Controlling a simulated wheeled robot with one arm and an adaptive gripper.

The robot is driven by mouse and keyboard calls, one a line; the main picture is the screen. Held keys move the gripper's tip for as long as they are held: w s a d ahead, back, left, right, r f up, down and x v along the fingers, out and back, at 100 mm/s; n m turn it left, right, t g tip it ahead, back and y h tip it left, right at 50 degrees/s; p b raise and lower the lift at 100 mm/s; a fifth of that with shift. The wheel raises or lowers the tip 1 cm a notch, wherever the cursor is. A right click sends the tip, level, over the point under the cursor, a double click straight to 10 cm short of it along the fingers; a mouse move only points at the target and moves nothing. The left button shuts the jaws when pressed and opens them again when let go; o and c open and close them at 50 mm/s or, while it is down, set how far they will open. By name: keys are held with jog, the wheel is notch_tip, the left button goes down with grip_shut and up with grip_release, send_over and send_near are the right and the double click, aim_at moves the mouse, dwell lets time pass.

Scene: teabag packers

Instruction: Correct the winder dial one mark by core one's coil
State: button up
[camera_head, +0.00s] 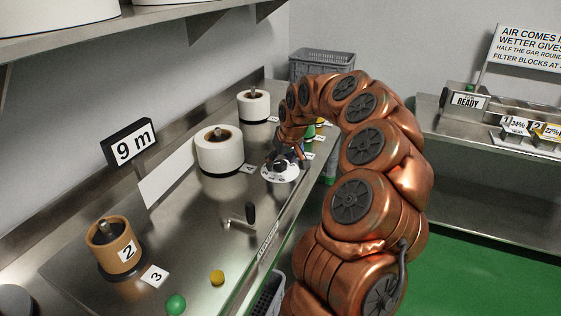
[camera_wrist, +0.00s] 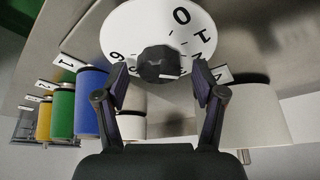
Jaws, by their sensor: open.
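The winder dial (camera_head: 280,175) is a white numbered disc with a black knob (camera_wrist: 158,64) at its centre. In the wrist view the dial (camera_wrist: 145,22) shows a 0 and a 1 at its right; the knob hides part of the scale. My gripper (camera_wrist: 158,72) is open, with one finger on each side of the knob; I cannot tell whether they touch it. In the head view my gripper (camera_head: 281,157) is over the dial. A tan core marked 2 (camera_head: 117,250) stands at the near left. I cannot tell which coil is core one's.
White rolls (camera_head: 220,152) stand left of and behind the dial. A "9 m" sign (camera_head: 130,143) is on the wall side. A crank (camera_head: 248,214), a yellow button (camera_head: 217,277) and a green button (camera_head: 176,303) are nearer. Blue (camera_wrist: 89,102) and other coloured rolls stand close by.

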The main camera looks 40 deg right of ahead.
jog(key=v, duration=1.2)
dwell(0.3)
